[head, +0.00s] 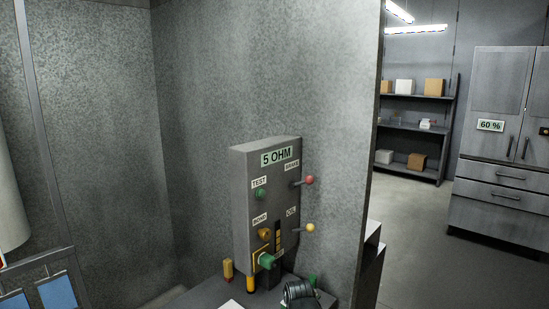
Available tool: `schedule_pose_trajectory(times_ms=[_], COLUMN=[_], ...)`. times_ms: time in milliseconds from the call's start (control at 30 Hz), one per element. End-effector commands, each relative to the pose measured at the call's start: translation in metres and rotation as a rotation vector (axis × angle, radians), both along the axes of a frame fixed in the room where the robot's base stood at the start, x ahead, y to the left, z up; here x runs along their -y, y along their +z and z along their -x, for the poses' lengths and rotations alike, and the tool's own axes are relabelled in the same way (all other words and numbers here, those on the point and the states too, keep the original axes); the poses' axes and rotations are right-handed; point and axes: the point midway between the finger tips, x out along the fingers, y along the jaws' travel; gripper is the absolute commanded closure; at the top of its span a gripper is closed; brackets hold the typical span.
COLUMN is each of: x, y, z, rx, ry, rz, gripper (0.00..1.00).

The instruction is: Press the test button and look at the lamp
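A grey control box (240,215) stands upright in the middle of the head view, with a sign reading 5 OHM (276,157) at its top. A round green button (260,194) sits under the TEST label (259,182). Below it, a round amber piece (264,234), which may be the lamp, sits under a label that seems to read BOND (259,220). I cannot tell whether it is lit. My gripper is not in view, and nothing visible touches the button.
Red-knobbed (310,180) and yellow-knobbed (311,228) levers stick out from the box's right side. A green plug-like piece (266,260) juts out low. A dark ridged object (299,292) lies below. Shelves (417,128) and a grey cabinet (500,170) stand beyond open floor at right.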

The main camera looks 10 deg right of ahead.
Motion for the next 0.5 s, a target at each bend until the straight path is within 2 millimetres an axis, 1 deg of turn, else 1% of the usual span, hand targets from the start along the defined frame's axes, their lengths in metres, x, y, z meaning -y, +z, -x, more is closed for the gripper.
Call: schedule_pose_trajectory(times_ms=[33, 67, 100, 133, 167, 500], x=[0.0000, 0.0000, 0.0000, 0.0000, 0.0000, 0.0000], y=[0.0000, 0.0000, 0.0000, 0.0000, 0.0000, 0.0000], z=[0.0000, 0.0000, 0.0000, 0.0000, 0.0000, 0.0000], rx=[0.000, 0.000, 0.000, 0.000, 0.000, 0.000], ry=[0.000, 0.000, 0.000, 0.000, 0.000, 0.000], rz=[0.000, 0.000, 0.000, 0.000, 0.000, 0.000], gripper=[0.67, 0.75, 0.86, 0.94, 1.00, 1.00])
